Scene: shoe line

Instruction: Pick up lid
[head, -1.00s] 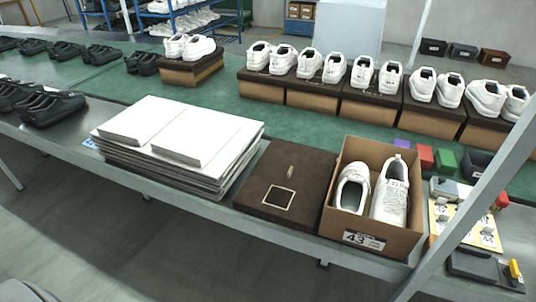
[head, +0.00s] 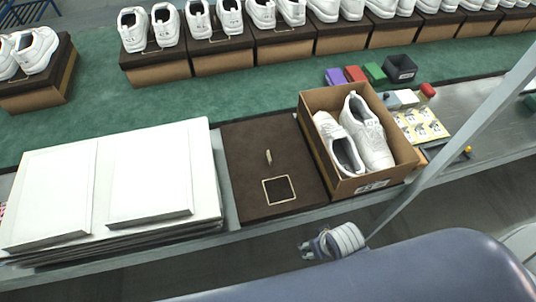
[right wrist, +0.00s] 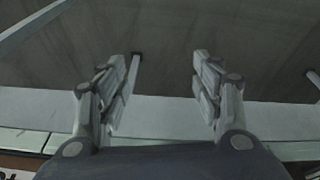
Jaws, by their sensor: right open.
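The dark brown lid (head: 238,185), with a pale square outline and a small light mark on top, lies flat on the bench. It sits directly left of the open brown shoebox (head: 345,188), which holds a pair of white shoes (head: 368,135). My right gripper (head: 306,247) is in front of the bench edge, below and right of the lid, and apart from it. In the right wrist view the fingers (right wrist: 165,70) are spread with nothing between them. The lid cannot be made out in that view. My left gripper is not in view.
A stack of white flat cardboard (head: 110,185) lies left of the lid. A row of white shoes on brown boxes (head: 220,60) stands behind on the green belt. Small coloured blocks (head: 355,74) lie behind the shoebox. A slanted grey post (head: 460,135) rises at the right.

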